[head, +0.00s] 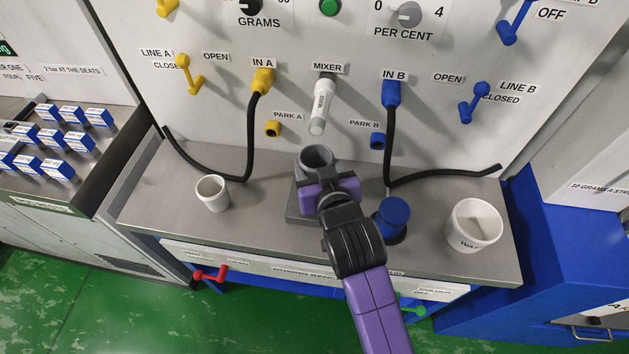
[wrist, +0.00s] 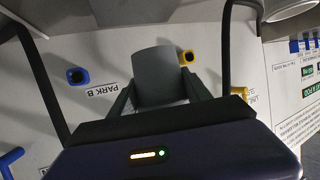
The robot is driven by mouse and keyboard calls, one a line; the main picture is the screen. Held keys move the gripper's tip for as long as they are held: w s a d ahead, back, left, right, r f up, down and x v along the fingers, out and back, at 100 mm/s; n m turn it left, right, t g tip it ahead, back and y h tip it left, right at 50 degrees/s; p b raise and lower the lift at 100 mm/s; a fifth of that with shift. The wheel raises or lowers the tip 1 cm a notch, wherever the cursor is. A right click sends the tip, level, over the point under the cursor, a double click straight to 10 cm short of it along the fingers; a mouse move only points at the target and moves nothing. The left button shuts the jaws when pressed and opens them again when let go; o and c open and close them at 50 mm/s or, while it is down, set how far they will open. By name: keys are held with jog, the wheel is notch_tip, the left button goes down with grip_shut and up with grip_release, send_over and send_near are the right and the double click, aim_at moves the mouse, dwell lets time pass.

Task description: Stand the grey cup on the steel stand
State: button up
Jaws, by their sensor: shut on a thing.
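The grey cup (head: 317,157) is upright below the mixer spout in the head view. My gripper (head: 326,178) is shut on it. In the wrist view the grey cup (wrist: 156,68) sits between the two fingers of my gripper (wrist: 162,92). The steel stand (head: 300,211) shows as a square edge below and to the left of my gripper. The cup is over or on the stand; my gripper hides the contact, so I cannot tell whether it touches.
The mixer spout (head: 321,106) hangs just above and behind the cup. Black hoses (head: 389,145) run down to the steel counter (head: 260,215).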

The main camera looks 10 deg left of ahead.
jog(key=shift+f, duration=3.4)
jog(key=shift+f, duration=0.15)
jog(key=o, duration=1.4)
jog(key=shift+c, duration=0.2)
jog(key=shift+r, duration=0.2)
jog(key=v, duration=1.2)
jog(key=shift+f, duration=0.1)
